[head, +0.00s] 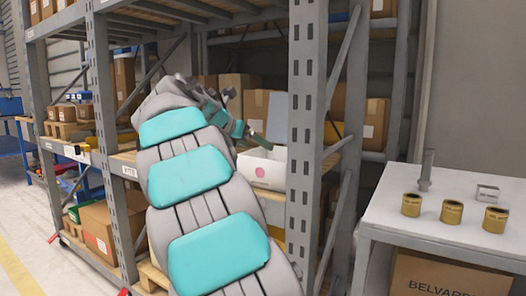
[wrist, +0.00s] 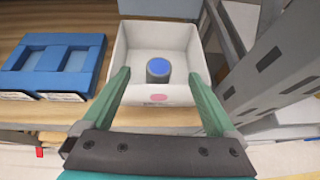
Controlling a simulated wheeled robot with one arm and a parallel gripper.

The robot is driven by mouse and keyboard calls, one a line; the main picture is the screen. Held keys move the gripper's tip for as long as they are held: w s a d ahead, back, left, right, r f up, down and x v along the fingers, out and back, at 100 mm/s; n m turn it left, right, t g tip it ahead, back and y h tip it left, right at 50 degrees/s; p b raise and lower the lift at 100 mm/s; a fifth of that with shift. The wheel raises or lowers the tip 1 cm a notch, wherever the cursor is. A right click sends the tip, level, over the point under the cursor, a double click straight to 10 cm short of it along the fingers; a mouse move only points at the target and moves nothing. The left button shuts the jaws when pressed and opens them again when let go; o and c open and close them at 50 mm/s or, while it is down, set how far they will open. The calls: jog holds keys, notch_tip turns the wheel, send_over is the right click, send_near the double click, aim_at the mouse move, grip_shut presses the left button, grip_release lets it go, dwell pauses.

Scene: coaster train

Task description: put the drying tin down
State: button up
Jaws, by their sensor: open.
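A short dark grey tin with a blue top (wrist: 158,70) stands upright inside a white open box (wrist: 128,52), near its front wall. The box has a pink dot on its front and also shows on the shelf in the head view (head: 262,172). My gripper (wrist: 158,78) is open, with its green fingers spread wide on either side of the tin and a gap to it on both sides. In the head view my gripper (head: 250,136) reaches over the box, partly hidden by my arm. The tin is hidden from the head view.
A blue tray (wrist: 55,65) lies left of the box on the wooden shelf. A grey rack upright (head: 305,130) stands close on the right. Cardboard boxes (head: 240,90) fill the shelf behind. Gold tins (head: 452,212) stand on a white table (head: 450,240) at right.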

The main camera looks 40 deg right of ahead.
jog(key=shift+v, duration=1.3)
jog(key=s+a+f+m+g+y, duration=0.1)
jog(key=s+a+f+m+y, duration=0.3)
jog(key=s+f, duration=0.5)
jog(key=s+a+f+m+g+y, duration=0.1)
jog(key=s+a+f+m+y, duration=0.1)
jog(key=s+a+f+m, duration=0.6)
jog(key=s+a+f+m+g+y, duration=0.2)
jog(key=s+a+f+m, duration=0.3)
jog(key=s+f, duration=0.5)
jog(key=s+a+f+m+g+y, duration=0.1)
jog(key=s+a+f+m+y, duration=0.2)
jog(key=s+a+f, duration=0.6)
jog(key=s+f+m, duration=0.1)
jog(key=s, duration=0.2)
jog(key=shift+f+m+g+y, duration=0.3)
jog(key=shift+f+m+g, duration=0.05)
jog(key=shift+m+g, duration=0.05)
